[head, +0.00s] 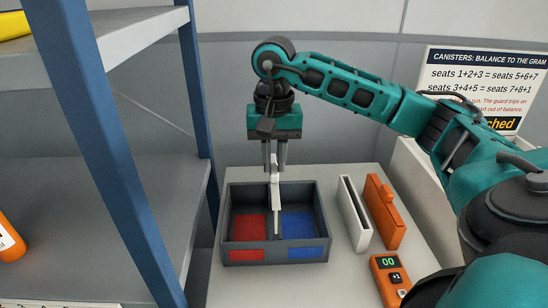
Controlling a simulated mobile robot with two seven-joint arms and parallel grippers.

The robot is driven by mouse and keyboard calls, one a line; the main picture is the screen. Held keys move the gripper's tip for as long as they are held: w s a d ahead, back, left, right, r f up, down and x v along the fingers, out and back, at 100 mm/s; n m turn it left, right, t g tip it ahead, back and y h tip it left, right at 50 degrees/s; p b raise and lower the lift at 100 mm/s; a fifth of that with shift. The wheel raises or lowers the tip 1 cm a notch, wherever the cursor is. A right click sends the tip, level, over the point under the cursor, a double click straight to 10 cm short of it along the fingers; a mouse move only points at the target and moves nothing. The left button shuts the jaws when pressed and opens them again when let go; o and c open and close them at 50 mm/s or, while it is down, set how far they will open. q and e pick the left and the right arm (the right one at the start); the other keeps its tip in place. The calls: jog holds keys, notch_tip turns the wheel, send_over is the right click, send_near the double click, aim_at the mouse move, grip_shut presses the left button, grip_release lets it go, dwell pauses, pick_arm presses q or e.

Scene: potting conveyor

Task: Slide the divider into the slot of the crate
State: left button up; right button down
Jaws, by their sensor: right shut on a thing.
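The crate (225,228) is a dark grey open box on the light table, with a red patch on its left side and a blue patch on its right. The divider (275,170) is a thin white upright plate at the crate's middle, between the red and blue halves. My right gripper (275,160) points down over the crate and is shut on the divider's top. The divider's lower part reaches down inside the crate; I cannot tell how deep it sits in the slot. My left gripper is not in view.
A white narrow holder (354,215) and an orange block with a knob (384,212) stand right of the crate. An orange counter (391,279) reading 00 lies in front of them. A blue-post shelf (125,150) rises close on the left. A sign (485,85) stands behind at right.

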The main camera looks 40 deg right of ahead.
aim_at(274, 184)
jog(key=shift+f, duration=0.15)
jog(key=shift+f+b, duration=0.35)
jog(key=shift+b, duration=0.05)
jog(key=shift+f+b, duration=2.15)
jog(key=shift+f, duration=0.55)
jog(key=shift+f+b, duration=0.7)
jog(key=shift+f, duration=0.2)
jog(key=c, duration=1)
grip_release()
jog(key=shift+r, duration=0.1)
